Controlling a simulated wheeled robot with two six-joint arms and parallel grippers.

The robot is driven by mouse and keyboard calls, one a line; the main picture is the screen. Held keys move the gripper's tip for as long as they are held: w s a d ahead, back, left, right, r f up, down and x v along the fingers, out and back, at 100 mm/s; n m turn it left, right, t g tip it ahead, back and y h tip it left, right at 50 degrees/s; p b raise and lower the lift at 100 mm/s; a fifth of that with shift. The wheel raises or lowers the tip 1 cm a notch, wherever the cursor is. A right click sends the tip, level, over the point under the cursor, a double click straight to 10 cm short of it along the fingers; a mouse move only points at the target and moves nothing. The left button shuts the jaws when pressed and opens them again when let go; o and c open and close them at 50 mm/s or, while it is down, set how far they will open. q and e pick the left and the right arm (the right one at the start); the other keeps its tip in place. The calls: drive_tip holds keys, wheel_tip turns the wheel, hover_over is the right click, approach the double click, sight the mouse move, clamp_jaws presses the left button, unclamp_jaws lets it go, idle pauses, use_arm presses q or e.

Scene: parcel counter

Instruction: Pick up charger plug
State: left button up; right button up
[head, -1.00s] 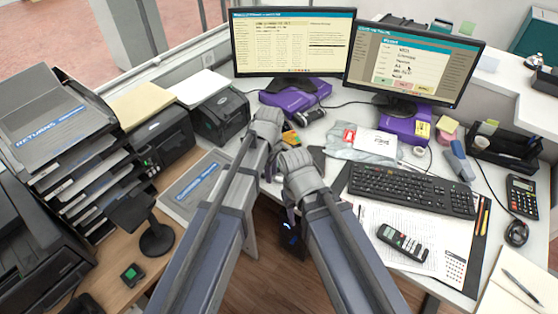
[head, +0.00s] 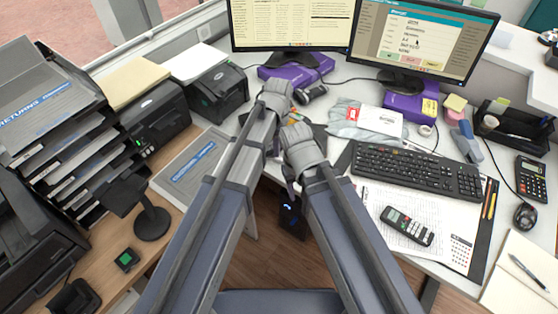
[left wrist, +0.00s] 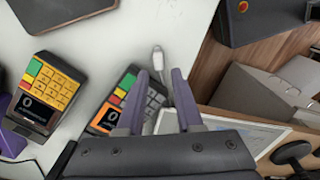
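In the left wrist view, a small white plug-like piece (left wrist: 158,60), which looks like the charger plug, lies on the pale desk near its edge. My left gripper (left wrist: 158,74) is open, its two purple-grey fingers apart on either side of the lower part of this piece. I cannot tell whether they touch it. A pale patch between the finger bases is partly hidden by the gripper. In the head view my left wrist covers this spot, and the plug cannot be made out. My right gripper (head: 291,188) points down by the desk's front edge; its opening is unclear.
Card terminals (left wrist: 50,93) (left wrist: 112,103) lie beside the plug in the left wrist view. In the head view, a keyboard (head: 415,170), a handheld device (head: 407,226) and a plastic bag with a card (head: 366,122) lie to the right. A label printer (head: 218,94) stands to the left.

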sight(279, 158)
use_arm(q)
wheel_tip(279, 158, down, 5)
drive_tip(key=b, duration=0.5)
drive_tip(key=shift+w+d+f, duration=0.1)
clamp_jaws()
